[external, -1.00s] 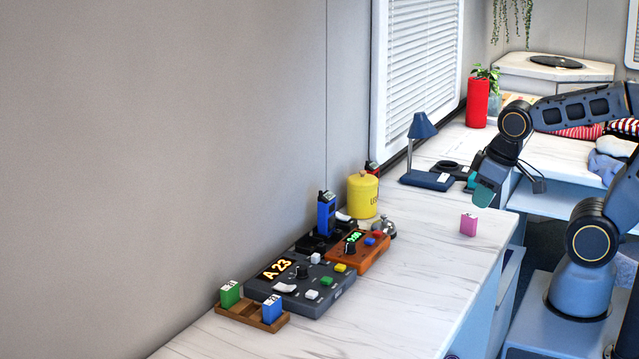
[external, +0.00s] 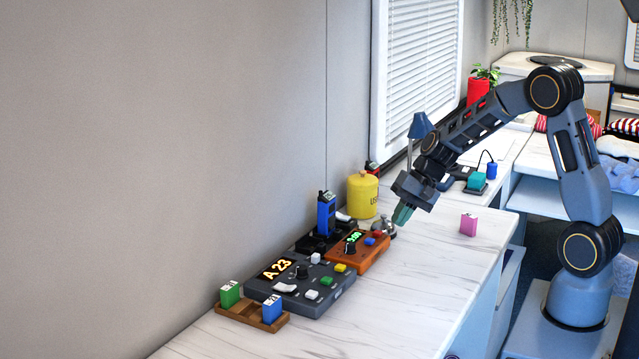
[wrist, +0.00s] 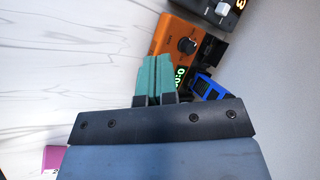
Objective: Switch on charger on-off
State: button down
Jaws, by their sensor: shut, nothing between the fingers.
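The black charger (external: 312,244) sits by the wall behind the orange box, and a blue handheld radio (external: 326,214) stands upright at it. A white rocker (external: 344,216) shows just right of the radio; I cannot tell for sure that it is the charger's on-off switch. My gripper (external: 403,216) has teal fingertips, shut and empty, above the counter near the silver bell, right of the charger. In the wrist view the shut fingertips (wrist: 153,62) overlap the orange box, and the blue radio (wrist: 207,87) lies to their right.
The orange box (external: 356,252) has a green display, a knob and coloured buttons. A grey console (external: 318,297) reading "A 23" is left of it. The silver bell (external: 384,228) and yellow canister (external: 362,196) stand close by. A pink block (external: 468,223) is on clear counter to the right.

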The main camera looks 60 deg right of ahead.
jog(key=w+d+f+m+t, duration=0.1)
jog(key=w+d+m, duration=0.1)
jog(key=w, duration=0.2)
jog(key=w+d+f+m+t, duration=0.1)
jog(key=w+d+m+t, duration=0.1)
jog(key=w+d+m, duration=0.1)
jog(key=w+d+f+m+t, duration=0.1)
jog(key=w+d+m+t, duration=0.1)
jog(key=w, duration=0.4)
jog(key=shift+d+f+m, duration=0.2)
jog(key=shift+d+m, duration=0.4)
jog(key=shift+d, duration=0.15)
jog(key=w+d+r+m+t+h, duration=0.2)
jog(key=w+d+r+m+t, duration=0.1)
jog(key=w+d+r+m, duration=0.2)
jog(key=shift+w+m+t+h, duration=0.3)
jog(key=shift+w+t+h, duration=0.1)
jog(key=b, duration=0.4)
send_over(340, 217)
jog(key=s, duration=0.1)
jog(key=f, duration=0.6)
jog(key=shift+s+f, duration=0.2)
jog(key=shift+f, duration=0.15)
jog(key=shift+w+f+b, duration=0.35)
jog(key=shift+f+b, duration=0.15)
jog(key=shift+f, duration=0.25)
jog(key=shift+w+f+b, duration=0.3)
jog(key=shift+f+b, duration=0.45)
jog(key=shift+b, duration=0.3)
jog(key=shift+r, duration=0.2)
